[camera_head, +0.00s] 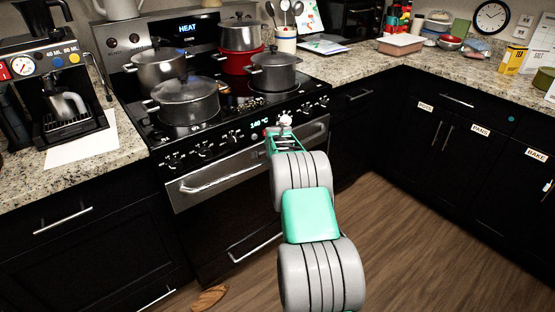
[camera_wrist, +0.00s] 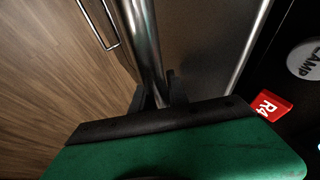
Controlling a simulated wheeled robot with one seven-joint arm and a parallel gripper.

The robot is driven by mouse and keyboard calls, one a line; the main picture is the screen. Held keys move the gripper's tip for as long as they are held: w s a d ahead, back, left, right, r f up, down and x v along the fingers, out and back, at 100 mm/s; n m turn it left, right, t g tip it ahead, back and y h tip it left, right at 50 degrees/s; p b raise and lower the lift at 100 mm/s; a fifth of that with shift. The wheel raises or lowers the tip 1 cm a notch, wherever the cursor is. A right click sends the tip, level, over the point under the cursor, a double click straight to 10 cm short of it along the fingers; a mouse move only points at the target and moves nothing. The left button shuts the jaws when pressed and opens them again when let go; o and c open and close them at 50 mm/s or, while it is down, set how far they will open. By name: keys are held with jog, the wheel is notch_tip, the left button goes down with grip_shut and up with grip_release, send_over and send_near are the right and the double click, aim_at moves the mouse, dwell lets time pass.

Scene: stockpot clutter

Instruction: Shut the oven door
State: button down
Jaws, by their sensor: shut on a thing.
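The oven door (camera_head: 240,185) is a steel-fronted panel below the row of knobs. In the head view it looks shut or nearly shut, but I cannot tell whether a small gap remains. Its bar handle (camera_head: 213,177) runs across the top of the door. My gripper (camera_wrist: 162,95) shows in the wrist view, its dark fingers shut on the shiny oven handle (camera_wrist: 146,45). In the head view my arm hides the right part of the door and handle, and the fingers cannot be made out.
Several pots, including a lidded one (camera_head: 185,100), stand on the stove top. A lower drawer handle (camera_head: 255,247) sits under the door. A wooden item (camera_head: 209,298) lies on the floor at the left. The wooden floor (camera_head: 420,250) at right is clear.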

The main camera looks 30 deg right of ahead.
jog(key=c, duration=1.6)
grip_release()
jog(key=shift+s+a+f, duration=0.15)
jog(key=shift+a+f, duration=0.05)
jog(key=shift+f, duration=0.3)
jog(key=o, duration=0.3)
jog(key=shift+d+r, duration=0.2)
jog(key=shift+r, duration=0.05)
jog(key=v, duration=0.7)
jog(key=shift+s+r, duration=0.2)
jog(key=shift+r, duration=0.1)
